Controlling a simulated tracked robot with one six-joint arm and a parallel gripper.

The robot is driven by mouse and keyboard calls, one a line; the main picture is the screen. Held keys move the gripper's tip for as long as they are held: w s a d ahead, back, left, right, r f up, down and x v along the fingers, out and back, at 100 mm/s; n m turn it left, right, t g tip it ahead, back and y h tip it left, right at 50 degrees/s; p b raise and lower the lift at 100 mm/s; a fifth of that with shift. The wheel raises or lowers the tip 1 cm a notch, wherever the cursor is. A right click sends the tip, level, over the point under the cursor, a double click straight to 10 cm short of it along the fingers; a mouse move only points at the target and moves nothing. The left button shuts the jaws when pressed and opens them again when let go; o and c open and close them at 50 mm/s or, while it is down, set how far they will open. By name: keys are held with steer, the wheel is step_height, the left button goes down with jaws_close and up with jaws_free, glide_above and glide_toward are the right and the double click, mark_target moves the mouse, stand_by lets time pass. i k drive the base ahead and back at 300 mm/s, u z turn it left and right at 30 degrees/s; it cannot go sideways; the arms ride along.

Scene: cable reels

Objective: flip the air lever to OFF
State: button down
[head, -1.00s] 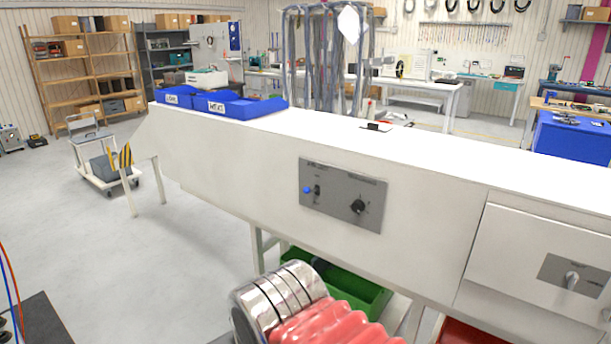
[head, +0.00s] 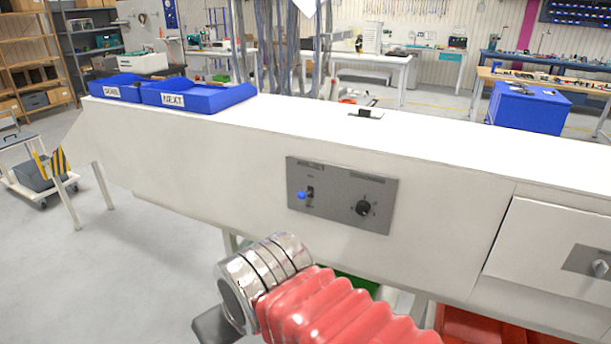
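A grey control plate (head: 335,215) is set in the white front of the long bench, near the middle of the head view. On its left half is a small lever with a blue tip (head: 302,195), in front of a dark slot; its labels are too small to read. On its right half is a black rotary knob (head: 363,208). My arm's silver wrist and red sleeve are below the plate, apart from it. A dark piece, seemingly part of my gripper (head: 217,325), shows at the wrist's lower left; its fingers cannot be made out.
Blue trays (head: 195,97) stand on the bench top at left, one labelled NEXT. A second grey plate with a handle (head: 590,262) is on the right door. A green bin (head: 357,285) and a red bin (head: 470,328) are under the bench.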

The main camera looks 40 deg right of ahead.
mark_target(300, 195)
steer(key=z, duration=0.25)
steer(key=i, duration=0.9)
steer(key=z, duration=0.2)
